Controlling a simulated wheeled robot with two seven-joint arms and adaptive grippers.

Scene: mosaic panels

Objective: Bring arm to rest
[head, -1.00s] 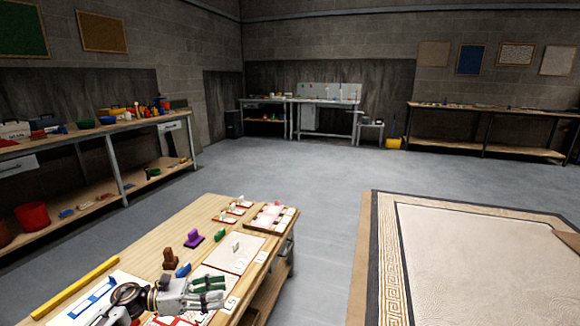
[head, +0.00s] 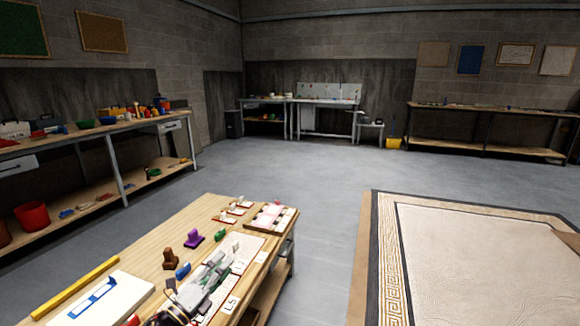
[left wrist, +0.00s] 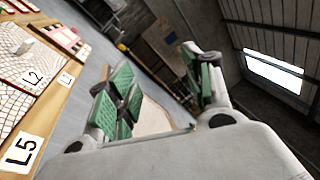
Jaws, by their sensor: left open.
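My left gripper (head: 218,268) is above the right part of the wooden table (head: 110,250) in the head view, over the white panels near the L5 label (head: 231,304). Its green-padded fingers (left wrist: 155,88) are spread apart in the left wrist view, with nothing between them. The wrist view looks past the fingers to the floor, wall and a bright window. The L5 label (left wrist: 22,150) and L2 label (left wrist: 33,78) show at its left. My right gripper is in neither view.
On the table stand a brown piece (head: 169,258), a purple piece (head: 193,236), a blue piece (head: 183,270) and a green piece (head: 220,234). A yellow bar (head: 76,287) lies at the left edge. A patterned panel (head: 480,260) lies right. Grey floor (head: 320,200) between is clear.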

